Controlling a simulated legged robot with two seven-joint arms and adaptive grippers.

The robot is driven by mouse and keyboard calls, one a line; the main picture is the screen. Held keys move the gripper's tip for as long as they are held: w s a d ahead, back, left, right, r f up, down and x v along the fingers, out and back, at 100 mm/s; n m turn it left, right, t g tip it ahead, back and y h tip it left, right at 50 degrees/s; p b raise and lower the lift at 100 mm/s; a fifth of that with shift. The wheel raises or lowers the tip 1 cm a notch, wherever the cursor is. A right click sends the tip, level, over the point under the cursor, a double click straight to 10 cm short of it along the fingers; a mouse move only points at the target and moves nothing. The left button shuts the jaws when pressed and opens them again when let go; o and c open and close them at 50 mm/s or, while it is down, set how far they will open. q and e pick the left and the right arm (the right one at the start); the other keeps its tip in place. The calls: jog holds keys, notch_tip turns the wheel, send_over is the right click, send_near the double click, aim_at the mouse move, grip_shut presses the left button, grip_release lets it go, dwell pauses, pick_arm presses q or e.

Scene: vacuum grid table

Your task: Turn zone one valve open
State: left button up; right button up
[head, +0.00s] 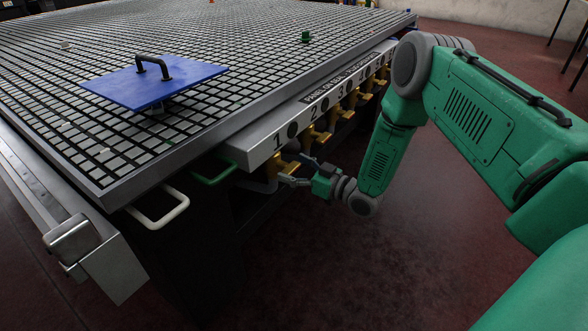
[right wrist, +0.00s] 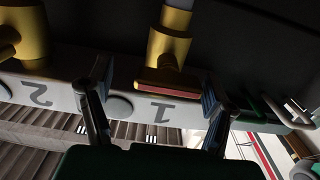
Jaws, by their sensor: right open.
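The zone one valve (head: 281,162) is a brass-coloured fitting under the panel edge marked "1" in the head view. In the right wrist view, its brass body (right wrist: 168,50) and red-edged end (right wrist: 166,89) show beside an upside-down "1". My right gripper (head: 291,178) is open close to this valve. In the right wrist view, the fingers of my right gripper (right wrist: 155,98) stand on either side of the valve's end, with gaps on both sides; I see no clear contact. My left gripper is in neither view.
The numbered panel (head: 262,150) runs along the table edge, with more brass valves, including the zone two valve (right wrist: 22,42). A white handle (head: 160,212) and a green handle (head: 213,174) stick out nearby.

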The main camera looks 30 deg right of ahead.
jog(key=shift+a+r, duration=0.2)
jog(key=shift+a, duration=0.25)
jog(key=c, duration=0.8)
jog(key=shift+a, duration=0.2)
jog(key=c, duration=0.4)
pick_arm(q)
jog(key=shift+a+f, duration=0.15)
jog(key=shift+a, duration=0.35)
pick_arm(e)
jog(key=shift+o, duration=0.2)
